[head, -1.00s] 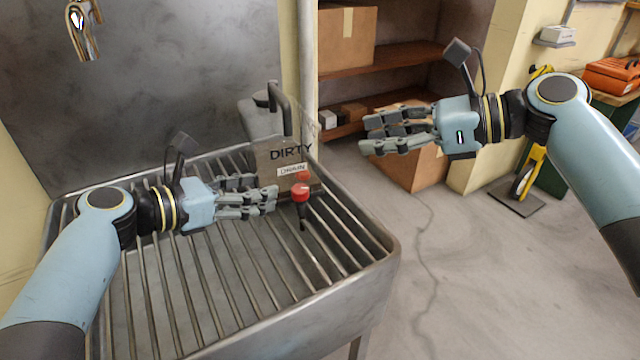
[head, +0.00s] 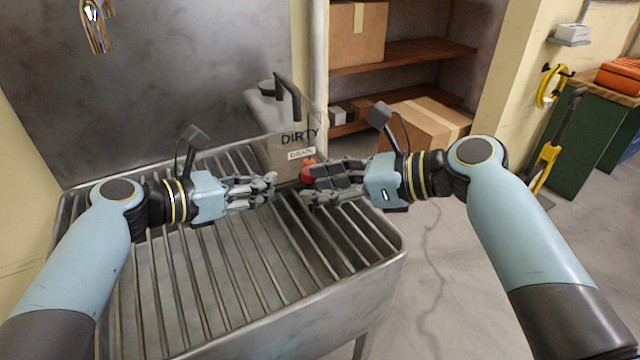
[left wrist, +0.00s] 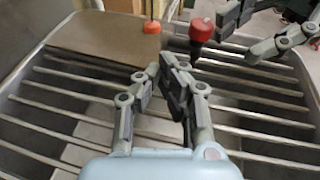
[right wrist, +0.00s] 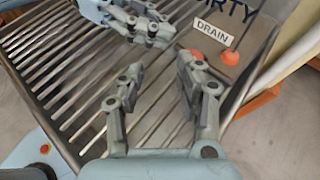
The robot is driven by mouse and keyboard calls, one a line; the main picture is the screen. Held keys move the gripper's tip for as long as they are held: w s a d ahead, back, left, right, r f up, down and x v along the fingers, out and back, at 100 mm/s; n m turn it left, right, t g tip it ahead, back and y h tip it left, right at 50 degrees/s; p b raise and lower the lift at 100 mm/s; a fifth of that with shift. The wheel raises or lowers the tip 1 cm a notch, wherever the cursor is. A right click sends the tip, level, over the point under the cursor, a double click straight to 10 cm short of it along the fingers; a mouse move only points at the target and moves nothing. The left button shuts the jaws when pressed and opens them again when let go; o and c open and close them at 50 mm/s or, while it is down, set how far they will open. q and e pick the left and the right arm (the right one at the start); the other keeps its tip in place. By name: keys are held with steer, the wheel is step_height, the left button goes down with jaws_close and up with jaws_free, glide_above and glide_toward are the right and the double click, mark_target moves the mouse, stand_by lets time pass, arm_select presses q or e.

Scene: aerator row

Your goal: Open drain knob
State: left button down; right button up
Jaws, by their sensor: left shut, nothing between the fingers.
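A red knob on a black stem (left wrist: 201,30) shows in the left wrist view; in the head view its red top (head: 308,170) is partly hidden by my right fingers. A smaller orange-red piece (left wrist: 152,27) is close by; it also shows in the right wrist view below the DRAIN label (right wrist: 215,32). My right gripper (head: 308,182) is open, its fingertips beside the red knob; I cannot tell whether they touch it. My left gripper (head: 272,190) is shut and empty, a little left of the knob, over the rack.
The metal sink with slatted rack (head: 345,305) lies under both hands. A grey container (head: 262,108) and the DIRTY panel (head: 275,150) stand at its back right corner. Cardboard boxes (head: 425,125) and shelves (head: 400,53) are behind. Floor at the right is open.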

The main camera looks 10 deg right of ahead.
steer(key=shift+w+a, duration=0.15)
steer(key=shift+a, duration=0.1)
steer(key=shift+f, duration=0.1)
jaws_close()
steer(key=c, duration=0.7)
jaws_free()
steer(key=o, duration=0.7)
